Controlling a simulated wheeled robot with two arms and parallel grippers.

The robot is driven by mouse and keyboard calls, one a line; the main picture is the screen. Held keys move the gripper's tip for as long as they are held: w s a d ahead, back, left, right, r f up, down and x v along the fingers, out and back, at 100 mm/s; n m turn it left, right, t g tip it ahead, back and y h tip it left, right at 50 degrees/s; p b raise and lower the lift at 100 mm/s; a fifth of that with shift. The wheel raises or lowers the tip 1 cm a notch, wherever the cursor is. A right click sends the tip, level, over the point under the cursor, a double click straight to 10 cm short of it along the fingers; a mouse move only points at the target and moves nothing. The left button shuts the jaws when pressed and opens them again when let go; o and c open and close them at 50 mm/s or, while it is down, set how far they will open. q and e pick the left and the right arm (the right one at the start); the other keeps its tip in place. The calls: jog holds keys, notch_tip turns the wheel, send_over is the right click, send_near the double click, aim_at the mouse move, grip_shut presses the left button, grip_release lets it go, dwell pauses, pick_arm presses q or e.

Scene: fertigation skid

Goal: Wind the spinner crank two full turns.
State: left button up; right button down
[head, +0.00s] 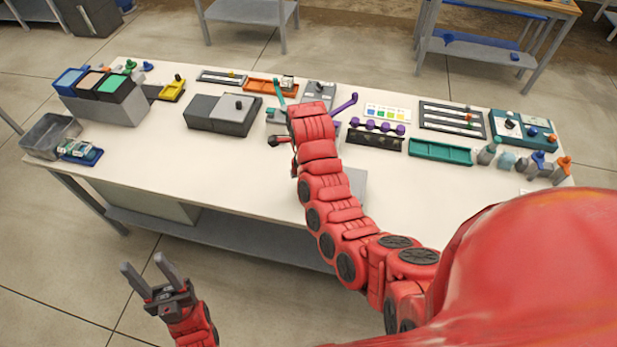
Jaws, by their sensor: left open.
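My left gripper (149,282) is open and empty, low at the left in front of the table, well away from everything on it. My right arm reaches over the middle of the table, and its hand (312,122) is above a grey unit with a teal lever (279,92) and a purple lever (344,104). The hand hides most of that unit and its own fingertips. A small dark knob (273,141) shows just left of the hand. I cannot tell for sure which part is the spinner crank, or whether the right gripper touches it.
A dark grey box with a knob (222,115) stands left of the right hand. Purple knobs (377,126) and a green tray (440,151) lie to its right. Bins (100,92) and a metal tray (50,135) are at the left. The table's front left (165,160) is clear.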

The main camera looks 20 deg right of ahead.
jog(key=shift+w+a+f, duration=0.1)
jog(key=shift+w+a, duration=0.1)
jog(key=shift+w, duration=0.15)
jog(key=b, duration=0.1)
jog(key=w+b, duration=0.1)
jog(key=shift+w+a+f+b, duration=0.1)
jog(key=shift+w+a+b, duration=0.1)
jog(key=shift+w+b, duration=0.15)
jog(key=shift+w, duration=0.15)
jog(key=shift+r, duration=0.2)
